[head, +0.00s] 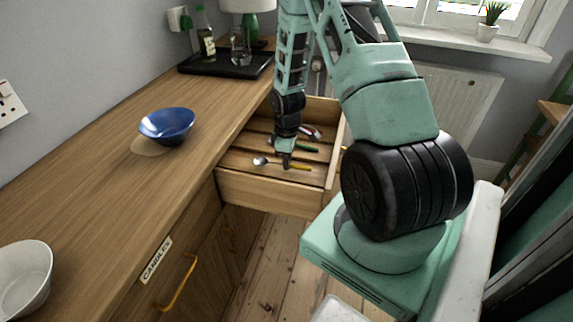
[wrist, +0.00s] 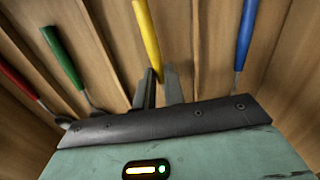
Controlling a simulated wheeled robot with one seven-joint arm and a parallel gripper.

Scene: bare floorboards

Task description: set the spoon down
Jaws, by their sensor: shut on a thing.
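The spoon (head: 260,161) has a metal bowl and a yellow handle, and is low inside the open wooden drawer (head: 268,190). Its bowl points left in the head view. My gripper (head: 286,164) reaches down into the drawer and is shut on the spoon. In the wrist view the yellow handle (wrist: 147,32) runs to between my two fingertips (wrist: 160,82); the bowl is hidden there. I cannot tell whether the spoon touches the drawer floor.
Other utensils lie in the drawer's slots: green-handled (wrist: 62,57), red-handled (wrist: 17,80) and blue-handled (wrist: 246,30). The drawer walls stand close around my gripper. A blue bowl (head: 167,125), a white bowl (head: 24,280) and a black tray (head: 250,66) are on the counter.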

